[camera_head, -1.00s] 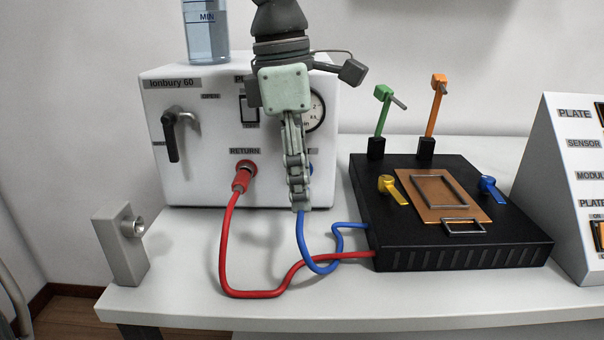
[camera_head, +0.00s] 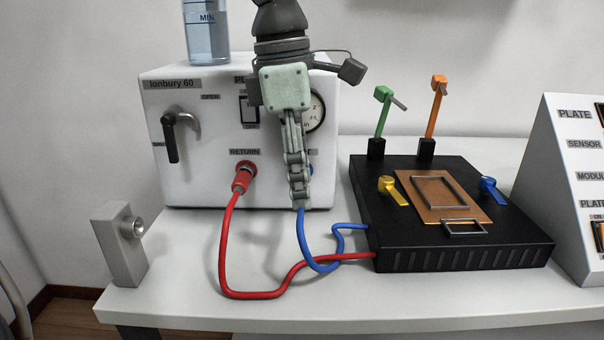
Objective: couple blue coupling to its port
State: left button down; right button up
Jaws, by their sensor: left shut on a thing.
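My left gripper (camera_head: 299,200) is in front of the right part of the white Ionbury 60 unit (camera_head: 200,190), pointing down. It is shut on the blue coupling, which the fingers hide. The blue hose (camera_head: 305,240) comes out just below the fingertips and loops to the black plate box (camera_head: 460,259). A bit of blue (camera_head: 310,169) shows on the unit's front just right of the fingers, under a label mostly covered by the gripper; I take it for the blue port. Whether the coupling touches the port is hidden. My right gripper is not in view.
The red coupling (camera_head: 243,177) is in the RETURN port, and its red hose (camera_head: 224,245) loops across the table (camera_head: 190,300), passing by the blue hose. A grey block with a socket (camera_head: 118,250) stands at the left. The table's front is clear.

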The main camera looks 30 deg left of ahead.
pick_arm(q)
jog(key=shift+w+a, duration=0.15)
jog(key=shift+w, duration=0.05)
jog(key=shift+s, duration=0.1)
jog(key=shift+s+d, duration=0.35)
jog(key=shift+s, duration=0.05)
jog(key=shift+b, duration=0.45)
dwell(0.7)
jog(key=shift+s+f, duration=0.25)
jog(key=shift+f, duration=0.05)
jog(key=s+f+b, duration=0.2)
jog(key=shift+s+a+b, duration=0.35)
jog(key=shift+s+b, duration=0.05)
jog(key=shift+s+a+f, duration=0.1)
jog(key=shift+s+f, duration=0.05)
jog(key=shift+s, duration=0.35)
jog(key=shift+f, duration=0.1)
